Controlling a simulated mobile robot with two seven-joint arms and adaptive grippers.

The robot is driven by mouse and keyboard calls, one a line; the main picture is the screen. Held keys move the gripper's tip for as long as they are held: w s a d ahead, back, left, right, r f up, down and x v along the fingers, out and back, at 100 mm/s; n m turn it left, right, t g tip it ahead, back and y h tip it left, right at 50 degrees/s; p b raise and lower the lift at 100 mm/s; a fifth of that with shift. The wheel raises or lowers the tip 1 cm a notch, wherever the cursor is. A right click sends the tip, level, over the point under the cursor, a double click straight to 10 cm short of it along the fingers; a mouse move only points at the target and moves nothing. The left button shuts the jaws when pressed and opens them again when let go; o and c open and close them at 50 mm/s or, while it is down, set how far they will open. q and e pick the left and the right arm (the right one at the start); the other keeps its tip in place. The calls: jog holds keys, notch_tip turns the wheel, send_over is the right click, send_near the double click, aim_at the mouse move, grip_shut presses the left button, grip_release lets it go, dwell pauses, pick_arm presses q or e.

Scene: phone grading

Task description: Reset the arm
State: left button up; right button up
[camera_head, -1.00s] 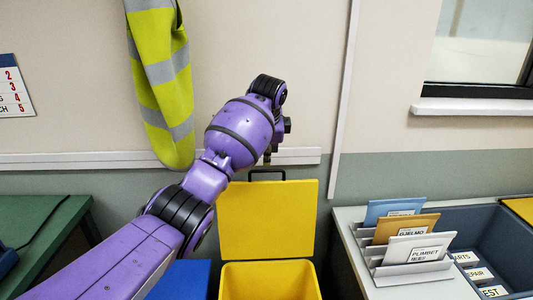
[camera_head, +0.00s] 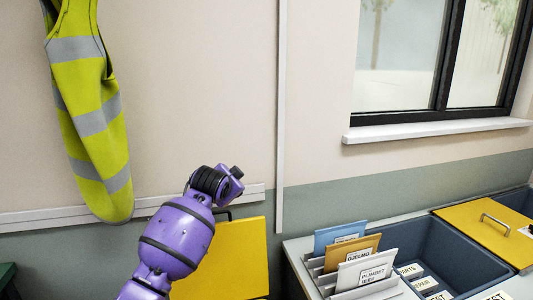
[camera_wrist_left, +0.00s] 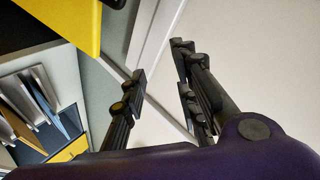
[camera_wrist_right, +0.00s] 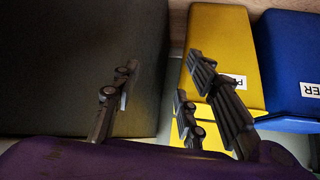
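My left arm (camera_head: 178,238) rises from the bottom of the head view, purple with black bands. Its wrist is bent to the right, in front of the wall, and overlaps the left part of the yellow lid in the picture. The fingers cannot be made out there. In the left wrist view my left gripper (camera_wrist_left: 160,75) has its two dark fingers apart with nothing between them. My right gripper is outside the head view. In the right wrist view, my right gripper (camera_wrist_right: 160,88) also has its fingers spread and empty.
A yellow lid (camera_head: 240,262) stands upright by the wall. Blue, orange and white envelopes (camera_head: 364,272) stand in a rack beside a dark bin (camera_head: 430,240). A hi-vis vest (camera_head: 95,120) hangs at left. Yellow (camera_wrist_right: 222,45) and blue (camera_wrist_right: 290,60) labelled boxes show in the right wrist view.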

pick_arm(q)
jog(key=s+a+f+n+t+h+p, duration=0.15)
jog(key=s+f+n, duration=0.25)
jog(key=s+f, duration=1.65)
jog(key=s+a+f+n+g, duration=0.1)
jog(key=s+f, duration=0.5)
jog(key=s, duration=0.8)
jog(key=s+a+f+n+g+y+p, duration=0.1)
jog(key=s+a+f, duration=0.3)
jog(key=s, duration=1)
jog(key=s+a+f+n+g+y+p, duration=0.1)
jog(key=s+f, duration=0.6)
jog(key=s, duration=0.8)
jog(key=a+n+g, duration=0.1)
jog(key=n+g, duration=0.1)
jog(key=shift+a+f+n, duration=0.15)
jog(key=shift+f+n, duration=0.15)
jog(key=shift+f, duration=0.1)
pick_arm(e)
jog(key=shift+t, duration=0.3)
jog(key=r, duration=0.1)
jog(key=w+r, duration=0.1)
jog(key=r, duration=0.1)
jog(key=w+a+r, duration=0.1)
jog(key=shift+r, duration=0.25)
jog(key=shift+w+r, duration=0.15)
jog(key=shift+w, duration=0.25)
jog(key=shift+s, duration=0.15)
